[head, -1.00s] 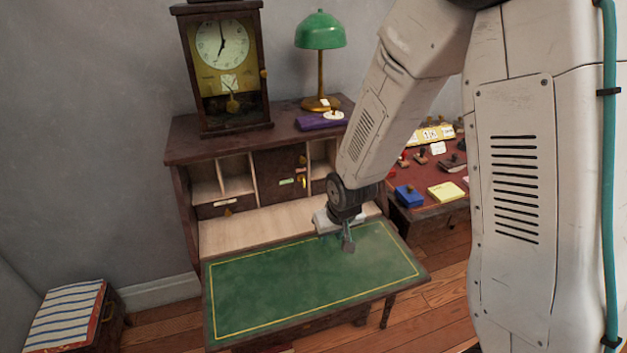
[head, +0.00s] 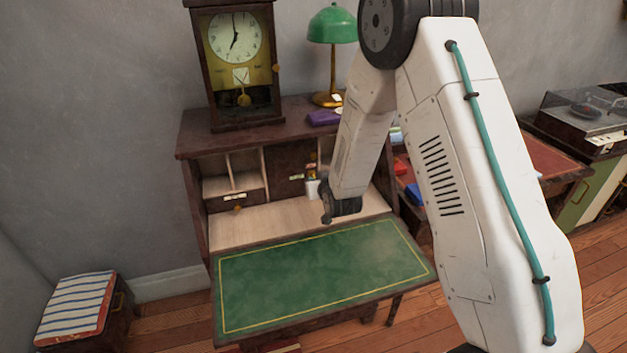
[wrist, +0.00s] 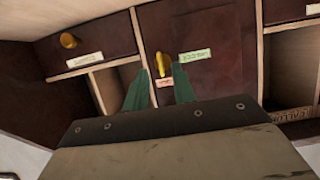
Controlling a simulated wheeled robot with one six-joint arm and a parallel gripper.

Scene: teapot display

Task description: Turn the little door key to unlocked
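The little door (wrist: 215,40) is a dark red-brown panel in the desk's back; it also shows in the head view (head: 284,172). A brass key (wrist: 160,63) stands out at its left edge in the wrist view. A green label (wrist: 195,56) is to the right of the key and a pinkish label (wrist: 164,83) is just below it. My gripper (wrist: 162,76) has its two green fingers apart, one on each side of the key as seen from the wrist. Whether they touch it, I cannot tell. In the head view my gripper (head: 313,187) is in front of the door, partly behind my arm.
A drawer with a brass knob (wrist: 68,40) and white label is left of the door. Open pigeonholes (head: 243,162) and wooden dividers flank it. The green desktop (head: 320,270) is clear. A clock (head: 235,60) and green lamp (head: 332,25) stand on top.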

